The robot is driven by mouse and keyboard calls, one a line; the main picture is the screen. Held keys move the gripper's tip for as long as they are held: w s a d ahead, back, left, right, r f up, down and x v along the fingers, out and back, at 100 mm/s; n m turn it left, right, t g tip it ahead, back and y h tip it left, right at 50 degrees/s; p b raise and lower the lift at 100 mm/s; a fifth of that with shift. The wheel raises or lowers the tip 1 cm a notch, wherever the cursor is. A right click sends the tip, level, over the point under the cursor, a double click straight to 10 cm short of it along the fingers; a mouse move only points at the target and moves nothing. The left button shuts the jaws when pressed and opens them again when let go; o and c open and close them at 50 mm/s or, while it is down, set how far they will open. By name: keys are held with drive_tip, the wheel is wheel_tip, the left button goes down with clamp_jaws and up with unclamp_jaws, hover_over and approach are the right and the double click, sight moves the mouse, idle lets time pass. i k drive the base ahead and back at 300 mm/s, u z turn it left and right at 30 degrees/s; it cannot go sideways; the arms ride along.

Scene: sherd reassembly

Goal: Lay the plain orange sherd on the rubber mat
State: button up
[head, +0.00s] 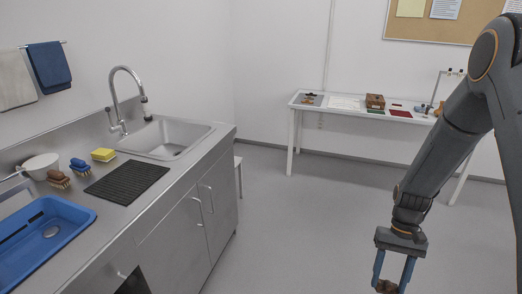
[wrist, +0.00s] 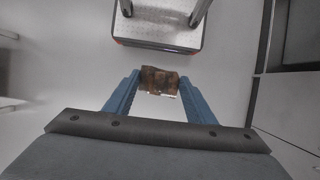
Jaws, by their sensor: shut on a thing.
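My gripper (head: 391,286) hangs at the lower right of the head view, over open floor, with its blue fingers pointing down. It is shut on a brownish-orange sherd (wrist: 159,79), which sits between the fingertips in the wrist view. Only part of the sherd shows at the bottom edge of the head view; dark patches on it make its surface hard to judge. The black ribbed rubber mat (head: 127,181) lies flat on the steel counter at the left, in front of the sink. It is bare and well apart from my gripper.
On the counter (head: 130,216) near the mat are a yellow sponge (head: 103,154), a blue brush (head: 80,167), a brown brush (head: 58,179), a white bowl (head: 41,165) and a blue basin (head: 45,236). A white table (head: 350,112) with small items stands by the back wall. The floor between is clear.

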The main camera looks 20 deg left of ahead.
sight(129, 178)
drive_tip(key=i, duration=1.75)
drive_tip(key=u, duration=2.3)
